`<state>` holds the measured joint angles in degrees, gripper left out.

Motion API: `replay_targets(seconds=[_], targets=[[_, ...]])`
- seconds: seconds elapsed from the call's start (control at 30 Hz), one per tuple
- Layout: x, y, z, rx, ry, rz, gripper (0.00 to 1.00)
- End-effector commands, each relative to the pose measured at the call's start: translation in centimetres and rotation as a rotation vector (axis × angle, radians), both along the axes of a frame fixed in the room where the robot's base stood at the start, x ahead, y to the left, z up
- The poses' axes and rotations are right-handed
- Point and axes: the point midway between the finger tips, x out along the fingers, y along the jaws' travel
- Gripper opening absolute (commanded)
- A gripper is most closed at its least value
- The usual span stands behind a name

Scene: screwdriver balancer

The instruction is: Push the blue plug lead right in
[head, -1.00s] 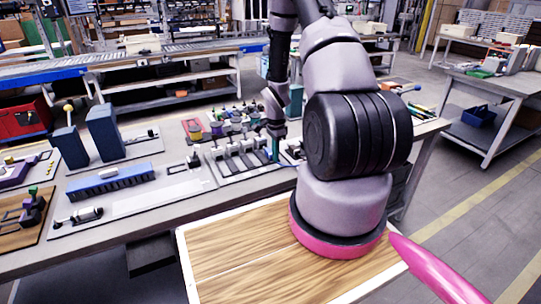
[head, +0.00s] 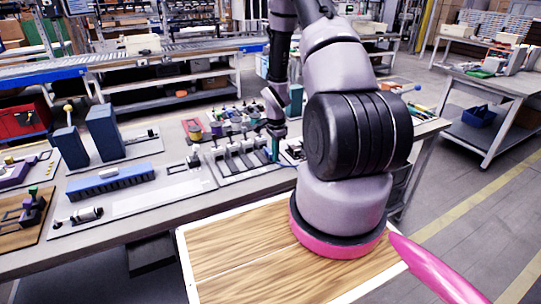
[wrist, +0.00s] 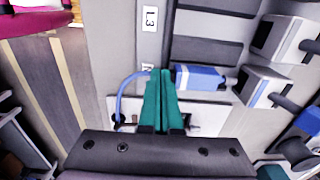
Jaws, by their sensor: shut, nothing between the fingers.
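The blue plug (wrist: 201,77) lies sideways in the wrist view, with its grey tip pointing right toward a grey-white socket block (wrist: 262,87). How deep the tip sits is hard to tell. Its blue lead (wrist: 124,92) loops out on the left and down to a dark hole in a pale plate. My gripper (wrist: 160,73) is shut and empty. Its teal fingertips are at the plug's rear, left end, and look close to or against it. They hide part of the lead. In the head view my gripper (head: 275,152) is low over the grey board (head: 238,172); the plug is too small to make out there.
More blocks with dark rods stand right of the plug, such as an upper one (wrist: 284,38). A label strip (wrist: 150,20) runs above the fingertips. In the head view, a blue ribbed block (head: 110,181) and dark blue boxes (head: 104,132) stand on the bench to the left.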

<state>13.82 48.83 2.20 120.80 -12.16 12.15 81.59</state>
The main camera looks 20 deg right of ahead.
Motion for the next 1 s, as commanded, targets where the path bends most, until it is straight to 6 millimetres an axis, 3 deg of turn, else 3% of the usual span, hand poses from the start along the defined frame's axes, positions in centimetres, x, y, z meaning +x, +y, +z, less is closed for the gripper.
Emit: replay_targets(seconds=[1.0], targets=[[1.6,0.0,0.0,0.000,0.000,0.000,0.00]])
